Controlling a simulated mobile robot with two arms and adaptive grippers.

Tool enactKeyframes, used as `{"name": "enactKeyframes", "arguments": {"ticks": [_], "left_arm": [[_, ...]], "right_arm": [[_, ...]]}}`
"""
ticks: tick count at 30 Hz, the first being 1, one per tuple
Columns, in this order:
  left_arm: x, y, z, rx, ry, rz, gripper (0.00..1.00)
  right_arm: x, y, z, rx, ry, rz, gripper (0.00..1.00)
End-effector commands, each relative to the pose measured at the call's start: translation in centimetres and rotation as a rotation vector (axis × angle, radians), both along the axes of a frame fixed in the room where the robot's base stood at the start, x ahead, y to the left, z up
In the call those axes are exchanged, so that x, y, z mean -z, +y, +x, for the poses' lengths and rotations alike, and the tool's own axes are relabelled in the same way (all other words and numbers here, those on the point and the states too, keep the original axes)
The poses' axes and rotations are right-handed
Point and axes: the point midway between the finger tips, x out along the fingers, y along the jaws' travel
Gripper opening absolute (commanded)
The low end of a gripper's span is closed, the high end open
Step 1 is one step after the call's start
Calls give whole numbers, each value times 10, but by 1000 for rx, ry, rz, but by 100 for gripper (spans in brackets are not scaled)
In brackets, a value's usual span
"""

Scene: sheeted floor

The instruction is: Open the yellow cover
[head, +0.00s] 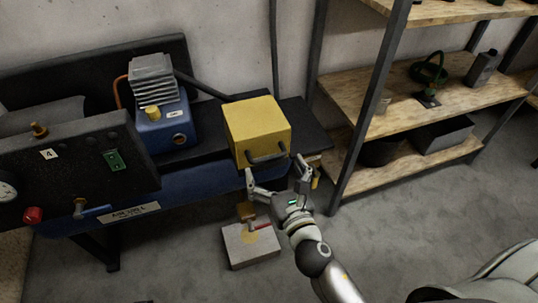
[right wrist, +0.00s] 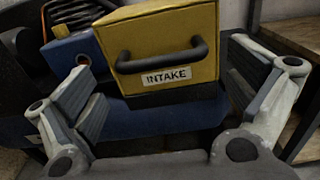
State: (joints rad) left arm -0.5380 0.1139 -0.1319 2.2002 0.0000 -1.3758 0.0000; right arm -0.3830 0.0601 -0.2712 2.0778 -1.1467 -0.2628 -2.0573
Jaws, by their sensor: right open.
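The yellow cover (head: 257,127) is a box with a dark bar handle (head: 267,155) on its front, set on the blue and black machine. It looks closed. In the right wrist view the cover (right wrist: 169,28) carries an INTAKE label (right wrist: 167,76) under the handle (right wrist: 163,56). My right gripper (head: 279,178) is open in front of and below the handle. In the right wrist view its fingers (right wrist: 165,85) stand wide on both sides of the cover, with nothing between them touching. My left gripper is not in view.
A blue compressor (head: 165,125) stands left of the cover. A dark panel (head: 80,165) with a gauge, red knob and blue-handled valve is further left. A grey block (head: 238,249) with a small valve sits on the floor below. Wooden shelves (head: 345,95) stand at right.

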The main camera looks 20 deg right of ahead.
Motion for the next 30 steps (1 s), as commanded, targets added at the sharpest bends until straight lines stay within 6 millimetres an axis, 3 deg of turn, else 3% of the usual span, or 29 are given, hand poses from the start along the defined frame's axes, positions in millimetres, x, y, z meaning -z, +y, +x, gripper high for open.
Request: {"name": "enactKeyframes", "arguments": {"ticks": [9, 21, 30], "left_arm": [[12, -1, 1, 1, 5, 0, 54], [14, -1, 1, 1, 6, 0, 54], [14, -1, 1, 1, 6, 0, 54]], "right_arm": [[0, 1, 33, 0, -1, 1, 100], [0, 1, 37, 0, 1, 1, 99], [0, 1, 37, 0, 1, 1, 60]]}}
